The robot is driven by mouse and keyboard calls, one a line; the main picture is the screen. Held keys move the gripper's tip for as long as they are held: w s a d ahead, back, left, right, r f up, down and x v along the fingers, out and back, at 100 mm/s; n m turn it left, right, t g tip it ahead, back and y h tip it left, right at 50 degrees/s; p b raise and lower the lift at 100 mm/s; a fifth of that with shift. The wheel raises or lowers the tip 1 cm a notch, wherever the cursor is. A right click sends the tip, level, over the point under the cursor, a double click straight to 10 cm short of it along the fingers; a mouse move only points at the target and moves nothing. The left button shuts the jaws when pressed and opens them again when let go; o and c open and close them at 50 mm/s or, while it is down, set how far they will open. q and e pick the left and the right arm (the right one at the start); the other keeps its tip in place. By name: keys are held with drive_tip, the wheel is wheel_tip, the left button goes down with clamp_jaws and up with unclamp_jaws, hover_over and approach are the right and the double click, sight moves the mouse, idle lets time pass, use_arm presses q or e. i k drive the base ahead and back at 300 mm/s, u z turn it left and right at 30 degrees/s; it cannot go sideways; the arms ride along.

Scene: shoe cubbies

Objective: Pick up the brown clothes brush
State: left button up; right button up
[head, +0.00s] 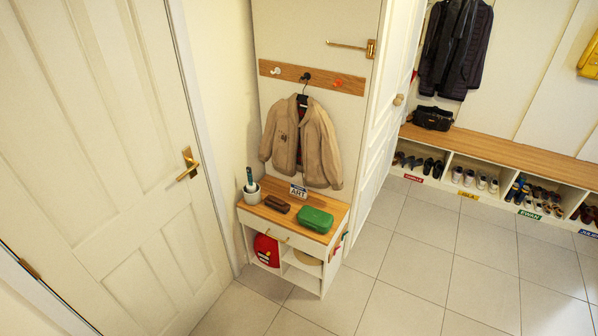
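The brown clothes brush (277,204) lies on the wooden top of a small white cabinet (318,268). Neither of my grippers is in the head view.
A beige jacket (303,142) hangs just above. A white door (110,150) stands left. The tiled floor (420,260) in front is clear.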

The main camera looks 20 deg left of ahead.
sight(282, 207)
drive_tip(key=i, duration=1)
drive_tip(key=u, duration=2.25)
drive_tip(key=i, duration=1.45)
drive_tip(key=z, duration=0.9)
